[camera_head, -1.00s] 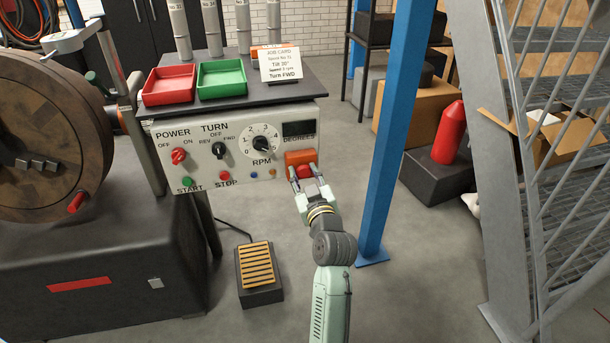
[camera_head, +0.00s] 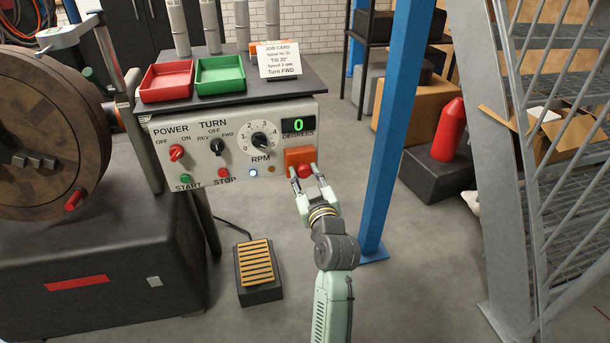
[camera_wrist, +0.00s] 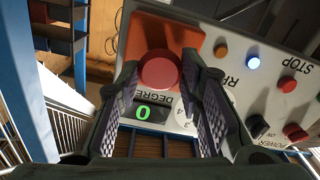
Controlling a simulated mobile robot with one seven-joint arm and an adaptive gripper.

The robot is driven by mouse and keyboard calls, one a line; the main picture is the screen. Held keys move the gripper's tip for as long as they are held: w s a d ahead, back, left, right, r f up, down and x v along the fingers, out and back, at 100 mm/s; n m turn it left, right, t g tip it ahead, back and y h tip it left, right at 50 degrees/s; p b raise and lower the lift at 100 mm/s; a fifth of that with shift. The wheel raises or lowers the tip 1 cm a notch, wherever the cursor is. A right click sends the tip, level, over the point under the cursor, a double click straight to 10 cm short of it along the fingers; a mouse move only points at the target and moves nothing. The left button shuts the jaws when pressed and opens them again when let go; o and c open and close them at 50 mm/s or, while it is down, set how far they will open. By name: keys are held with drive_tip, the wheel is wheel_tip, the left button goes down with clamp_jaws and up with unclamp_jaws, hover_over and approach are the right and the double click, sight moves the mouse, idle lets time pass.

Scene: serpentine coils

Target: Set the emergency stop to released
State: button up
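The emergency stop is a red mushroom button (camera_head: 305,171) on an orange box (camera_head: 299,156) at the right end of the control panel (camera_head: 233,152). In the wrist view the red button (camera_wrist: 160,70) lies between my fingers, near their tips. My gripper (camera_head: 304,173) is open, with one finger on each side of the button. I cannot tell whether the fingers touch it. The degrees display (camera_head: 298,126) glows green with 0, and a blue-white lamp (camera_head: 253,172) is lit.
The panel also has a power knob (camera_head: 177,153), a turn knob (camera_head: 217,147), an RPM dial (camera_head: 259,140), a green start button (camera_head: 185,180) and a red stop button (camera_head: 223,174). A blue post (camera_head: 392,130) stands close right of my arm. A foot pedal (camera_head: 256,272) lies below.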

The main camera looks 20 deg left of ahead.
drive_tip(key=o, duration=0.5)
drive_tip(key=shift+s+d, duration=0.15)
drive_tip(key=v, duration=1.2)
